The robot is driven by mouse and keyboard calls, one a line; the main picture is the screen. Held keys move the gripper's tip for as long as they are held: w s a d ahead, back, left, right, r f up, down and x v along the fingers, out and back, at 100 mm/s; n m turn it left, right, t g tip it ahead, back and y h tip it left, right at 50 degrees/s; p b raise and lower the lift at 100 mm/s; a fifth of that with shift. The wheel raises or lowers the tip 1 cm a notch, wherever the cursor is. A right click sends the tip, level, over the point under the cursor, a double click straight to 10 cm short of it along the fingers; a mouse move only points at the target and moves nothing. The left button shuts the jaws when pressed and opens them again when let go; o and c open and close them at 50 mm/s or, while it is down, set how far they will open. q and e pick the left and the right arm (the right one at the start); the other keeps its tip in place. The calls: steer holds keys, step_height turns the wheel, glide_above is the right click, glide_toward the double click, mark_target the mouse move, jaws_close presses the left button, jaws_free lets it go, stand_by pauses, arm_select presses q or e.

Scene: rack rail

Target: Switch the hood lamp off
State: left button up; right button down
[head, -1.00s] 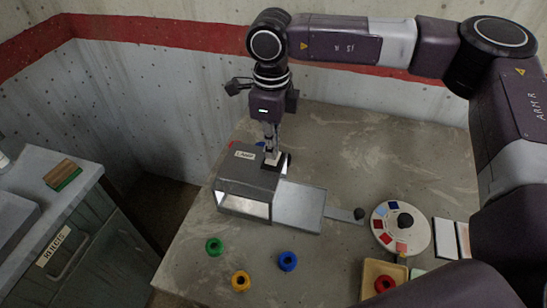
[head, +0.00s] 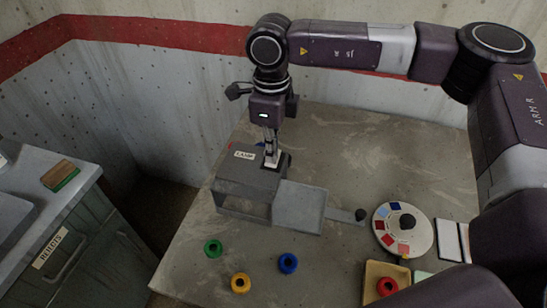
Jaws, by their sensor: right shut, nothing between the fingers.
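The grey hood (head: 240,183) stands on the table with a label reading LAMP (head: 244,155) on its top. The inside of the hood is dark, so the lamp shows no light. My right gripper (head: 271,163) points straight down at the top right of the hood, beside the label. It is shut with nothing between its fingers. The fingertips are at a small dark block (head: 284,162); the switch itself is hidden there, and I cannot tell whether they touch it. My left gripper is not in view.
A grey plate (head: 298,207) with a black-knobbed handle (head: 360,215) joins the hood's right side. Green (head: 213,248), yellow (head: 240,283) and blue (head: 288,263) rings lie in front. A colour dial (head: 418,238) and a tray (head: 372,275) with a red ring (head: 387,286) lie right.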

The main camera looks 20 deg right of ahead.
steer(key=shift+r+p, duration=1.65)
steer(key=shift+r, duration=1.85)
